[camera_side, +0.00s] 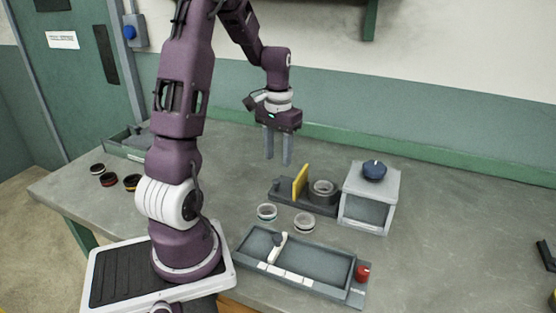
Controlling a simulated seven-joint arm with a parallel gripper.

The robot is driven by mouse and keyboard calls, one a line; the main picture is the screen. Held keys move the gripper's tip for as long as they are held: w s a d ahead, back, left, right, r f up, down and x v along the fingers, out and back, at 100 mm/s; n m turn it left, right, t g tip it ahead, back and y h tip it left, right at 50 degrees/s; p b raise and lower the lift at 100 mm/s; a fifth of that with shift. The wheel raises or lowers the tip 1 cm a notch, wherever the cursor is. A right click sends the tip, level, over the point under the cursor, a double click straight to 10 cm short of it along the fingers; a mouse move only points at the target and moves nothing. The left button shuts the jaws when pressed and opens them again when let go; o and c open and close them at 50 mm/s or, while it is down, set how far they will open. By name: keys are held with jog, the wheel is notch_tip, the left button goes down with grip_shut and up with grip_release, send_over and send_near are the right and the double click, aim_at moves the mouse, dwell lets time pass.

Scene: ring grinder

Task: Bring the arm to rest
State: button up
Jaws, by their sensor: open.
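My gripper (278,158) hangs with its two grey fingers pointing down above the back middle of the bench (440,215). The fingers are apart with nothing between them, and they are clear of the things around. The dark fixture (280,192) with a yellow upright plate (300,181) and a ring (323,187) stands in front of and to the right of the fingertips. The grey box machine (367,211) with a dark blue knob (374,170) on top is right of the fixture.
Two light-rimmed rings (267,212) (304,223) lie before the fixture. A long grey tray (325,262) with a light-handled tool (277,247) and a red knob (362,273) is at the front. Several dark rings (108,179) and a green tray (122,150) are at left. The right bench is mostly bare.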

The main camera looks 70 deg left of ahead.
jog(key=d+r+m+t+y, duration=0.1)
jog(key=d+r+m+t, duration=0.1)
jog(key=d+r, duration=0.85)
jog(key=s+d+r+m+t+h, duration=0.1)
jog(key=s+d+r+m+t, duration=0.1)
jog(key=s+d, duration=0.9)
jog(key=d+m+t, duration=0.1)
jog(key=d+m, duration=0.1)
jog(key=d, duration=0.2)
jog(key=shift+s+d+r+t, duration=0.15)
jog(key=shift+s+r+t, duration=0.1)
jog(key=shift+r+t, duration=0.1)
dwell(0.9)
